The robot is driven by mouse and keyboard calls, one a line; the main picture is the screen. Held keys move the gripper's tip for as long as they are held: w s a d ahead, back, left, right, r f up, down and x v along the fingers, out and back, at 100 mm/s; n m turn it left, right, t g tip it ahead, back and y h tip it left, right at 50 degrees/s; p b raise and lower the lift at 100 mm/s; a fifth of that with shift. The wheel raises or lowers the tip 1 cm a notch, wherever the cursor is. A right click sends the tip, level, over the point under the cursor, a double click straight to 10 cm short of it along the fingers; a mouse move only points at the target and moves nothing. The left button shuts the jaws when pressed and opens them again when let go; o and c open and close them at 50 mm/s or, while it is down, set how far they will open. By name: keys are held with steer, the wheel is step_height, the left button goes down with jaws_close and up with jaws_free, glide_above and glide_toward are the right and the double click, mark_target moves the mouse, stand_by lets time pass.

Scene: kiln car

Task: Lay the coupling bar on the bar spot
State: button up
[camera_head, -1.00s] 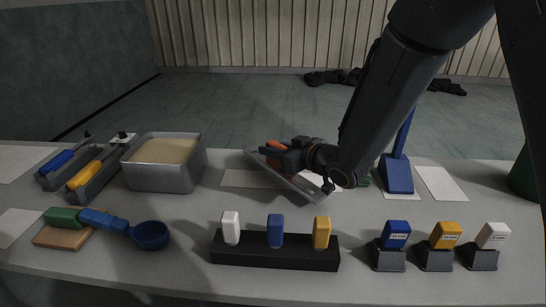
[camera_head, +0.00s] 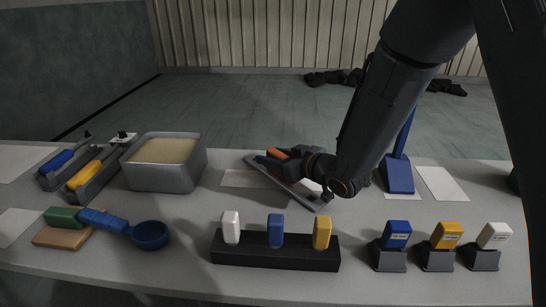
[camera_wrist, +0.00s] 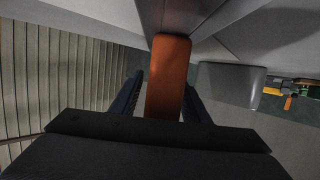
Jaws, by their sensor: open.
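The coupling bar appears to be the long grey flat piece (camera_head: 318,205) with an orange grip (camera_head: 277,153). In the head view it lies at a slant at table level across a pale rectangle (camera_head: 238,179), which looks like the bar spot. Part of the bar and rectangle is hidden by my gripper (camera_head: 270,161). In the wrist view the orange grip (camera_wrist: 168,80) stands between the two dark fingers of my gripper (camera_wrist: 162,92). The fingers are open, one on each side, with a narrow gap visible at least on the left.
A grey sand-filled bin (camera_head: 165,181) stands left of the bar. A black rack (camera_head: 275,252) with white, blue and yellow pieces is in front. A blue upright tool (camera_head: 398,175) stands to the right. Several small holders line the front right.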

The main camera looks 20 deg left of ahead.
steer(key=shift+d+r, duration=0.1)
steer(key=shift+r, duration=0.05)
steer(key=v, duration=1.1)
steer(key=shift+s+d+r, duration=0.15)
steer(key=shift+s+d, duration=0.05)
steer(key=shift+d, duration=0.15)
